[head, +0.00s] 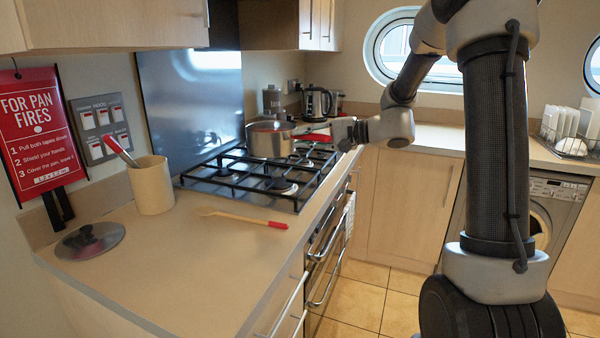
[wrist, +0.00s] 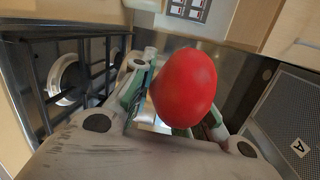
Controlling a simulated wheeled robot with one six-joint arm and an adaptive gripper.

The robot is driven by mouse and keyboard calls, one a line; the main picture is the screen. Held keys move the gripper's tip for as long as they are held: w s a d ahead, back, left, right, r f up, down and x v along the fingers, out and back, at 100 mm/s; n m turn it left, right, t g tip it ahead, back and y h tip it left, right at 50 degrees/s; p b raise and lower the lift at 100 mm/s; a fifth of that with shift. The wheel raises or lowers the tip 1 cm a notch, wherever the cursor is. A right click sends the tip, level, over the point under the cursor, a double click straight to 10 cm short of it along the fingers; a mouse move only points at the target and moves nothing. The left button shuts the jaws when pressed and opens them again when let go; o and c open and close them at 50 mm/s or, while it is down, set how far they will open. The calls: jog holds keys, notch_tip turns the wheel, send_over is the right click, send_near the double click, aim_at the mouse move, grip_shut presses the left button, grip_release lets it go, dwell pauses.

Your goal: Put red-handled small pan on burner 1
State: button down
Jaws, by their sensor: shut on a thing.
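The small pan (head: 270,139) is a steel pot with a red handle (head: 314,138), over the far part of the black hob (head: 262,175) in the head view. I cannot tell whether its base touches the grate. My gripper (head: 338,133) is to the right of the pan and is shut on the red handle. In the wrist view, the rounded end of the red handle (wrist: 185,82) sits between my fingers and hides much of the view behind it. The near burners of the hob are bare. No burner number is readable.
A glass lid (head: 90,240), a red-tipped wooden spoon (head: 243,217) and a utensil pot (head: 151,185) are on the near counter. A kettle (head: 318,103) and a canister (head: 272,101) stand behind the hob. A dish rack (head: 572,140) is at the far right.

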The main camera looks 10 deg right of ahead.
jog(key=shift+w+d+f+t, duration=0.15)
jog(key=shift+w+d+t, duration=0.15)
jog(key=shift+w+d, duration=0.3)
notch_tip(320, 180, down, 10)
jog(key=shift+r, duration=0.25)
jog(key=shift+d+f, duration=0.1)
jog(key=c, duration=1.4)
grip_release()
jog(key=shift+f, duration=0.15)
